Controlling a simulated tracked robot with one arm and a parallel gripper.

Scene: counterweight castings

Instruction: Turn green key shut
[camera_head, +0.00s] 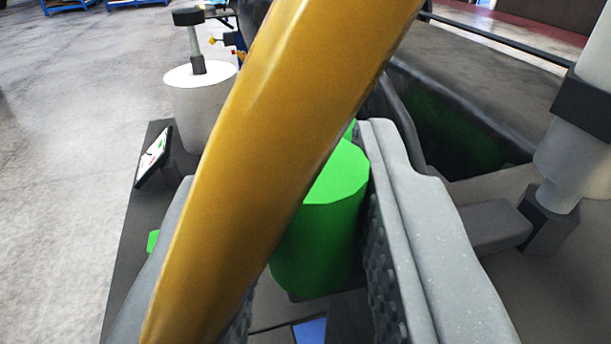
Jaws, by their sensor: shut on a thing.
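The green key (322,235) shows as a bright green cylinder with a flat top, near the middle of the view. My gripper (315,215) is shut on it, with a grey, rough-padded finger against its right side. The other finger shows only in part at the left, and its contact with the key is hidden. A thick yellow bar (275,150) crosses diagonally in front and covers the key's left part. I cannot tell how far the key is turned.
A white cylinder (197,105) with a dark-capped post stands at the upper left. A small tilted screen (154,158) sits beside a dark panel edge. A dark bin-like body (480,100) and a pale column (575,140) are at the right. Open concrete floor (60,200) lies left.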

